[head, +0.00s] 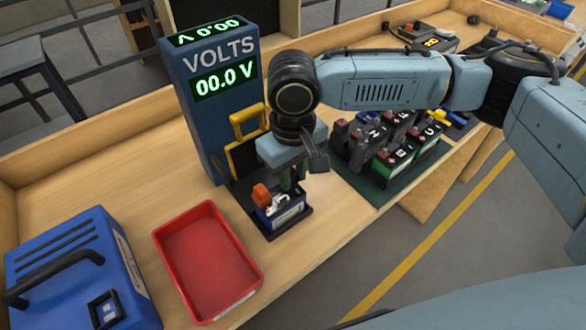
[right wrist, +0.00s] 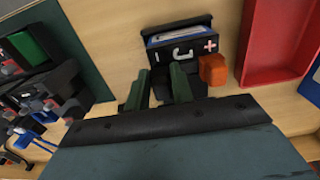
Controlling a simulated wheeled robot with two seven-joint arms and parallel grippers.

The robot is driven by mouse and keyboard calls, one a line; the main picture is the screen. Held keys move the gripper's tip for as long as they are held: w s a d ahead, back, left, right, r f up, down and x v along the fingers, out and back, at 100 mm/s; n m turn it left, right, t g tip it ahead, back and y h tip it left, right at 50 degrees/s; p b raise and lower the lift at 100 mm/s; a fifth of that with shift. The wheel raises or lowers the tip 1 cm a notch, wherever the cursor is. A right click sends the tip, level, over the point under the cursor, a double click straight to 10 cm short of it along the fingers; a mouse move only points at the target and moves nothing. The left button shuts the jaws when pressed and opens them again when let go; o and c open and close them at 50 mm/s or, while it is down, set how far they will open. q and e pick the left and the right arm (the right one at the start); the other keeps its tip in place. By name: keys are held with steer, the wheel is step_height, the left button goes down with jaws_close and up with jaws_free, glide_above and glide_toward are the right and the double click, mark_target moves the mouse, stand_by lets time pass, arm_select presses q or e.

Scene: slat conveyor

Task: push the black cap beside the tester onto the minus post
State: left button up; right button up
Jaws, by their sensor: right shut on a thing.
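The tester (head: 210,125) is a tall blue box reading 00.0 V, with a yellow-framed part at its front. A battery (head: 283,214) sits in a black tray at its foot; the right wrist view shows its minus and plus marks (right wrist: 183,49). An orange cap (head: 262,195) is at its plus side. My right gripper (head: 292,180) is low over the battery's minus side, pointing down. Its green fingers (right wrist: 158,88) are shut on a dark thing, the black cap (right wrist: 160,84), mostly hidden between them. The minus post is hidden. My left gripper is not in view.
A red tray (head: 253,283) lies left of the battery, and a blue case (head: 75,270) with a black handle stands further left. Several batteries stand on a green mat (head: 375,190) to the right. The bench's front edge is close to the battery.

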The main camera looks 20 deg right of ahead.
steer(key=shift+f, duration=0.25)
steer(key=o, duration=1)
step_height(320, 180, up, 13)
steer(key=shift+r+p, duration=0.15)
steer(key=shift+p, duration=0.3)
